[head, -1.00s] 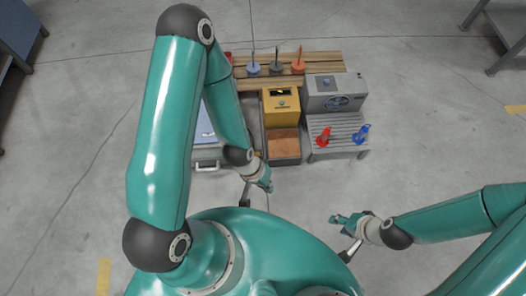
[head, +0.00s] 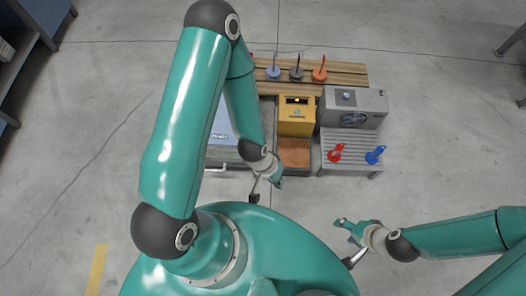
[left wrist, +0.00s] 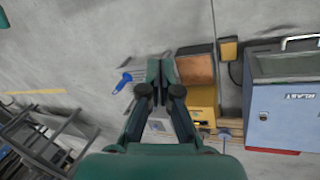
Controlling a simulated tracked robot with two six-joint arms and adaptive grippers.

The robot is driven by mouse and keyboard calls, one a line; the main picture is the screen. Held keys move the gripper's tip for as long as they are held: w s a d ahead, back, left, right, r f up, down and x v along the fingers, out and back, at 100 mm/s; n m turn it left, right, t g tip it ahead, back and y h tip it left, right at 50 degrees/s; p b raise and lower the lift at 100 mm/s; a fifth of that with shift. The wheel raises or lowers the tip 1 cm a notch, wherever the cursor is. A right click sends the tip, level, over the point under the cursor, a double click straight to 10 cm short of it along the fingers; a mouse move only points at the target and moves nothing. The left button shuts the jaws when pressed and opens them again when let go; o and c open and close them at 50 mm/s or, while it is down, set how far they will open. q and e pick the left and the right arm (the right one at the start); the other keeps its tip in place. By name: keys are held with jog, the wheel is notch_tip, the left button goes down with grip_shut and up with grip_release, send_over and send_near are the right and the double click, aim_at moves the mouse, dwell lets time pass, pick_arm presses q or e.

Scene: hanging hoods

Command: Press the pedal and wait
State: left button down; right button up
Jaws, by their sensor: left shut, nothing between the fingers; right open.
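A small yellow block with a dark face (left wrist: 228,49), which looks like the pedal, lies on the floor in the left wrist view. It sits between the brown-topped bin and the blue cabinet, with a dark cable beside it. In the head view I cannot make it out; my left arm covers that area. My left gripper (head: 279,181) is shut and empty in front of the brown-topped bin. In the left wrist view its fingers (left wrist: 160,66) point away from the pedal, which lies to their right. My right gripper (head: 345,224) is open and empty over bare floor.
A blue cabinet lettered BLAST (left wrist: 285,112) stands beside a yellow box (head: 297,116) and a brown-topped bin (head: 294,152). A grey fan unit (head: 353,108) and slatted table (head: 350,163) with red and blue pieces are right. A wooden rack (head: 342,74) stands behind.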

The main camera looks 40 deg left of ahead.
pick_arm(q)
jog(key=w+a+f+m+t+y+b, duration=0.1)
jog(key=w+a+f+t+y+b, duration=0.1)
jog(key=w+a+f+b, duration=0.4)
jog(key=w+a+f+m+t+y+b, duration=0.1)
jog(key=w+a+f+y+b, duration=0.3)
jog(key=f+b, duration=1)
jog(key=w+a+f+m+t+y+b, duration=0.1)
jog(key=w+a+f+t+y+b, duration=0.2)
jog(key=f, duration=2)
jog(key=w+a+b, duration=0.5)
jog(key=b, duration=0.2)
jog(key=shift+w+a+f+m, duration=0.25)
jog(key=shift+a+f+m, duration=0.05)
notch_tip(320, 180, down, 9)
jog(key=b, duration=0.7)
jog(key=shift+b, duration=0.35)
jog(key=shift+f, duration=0.3)
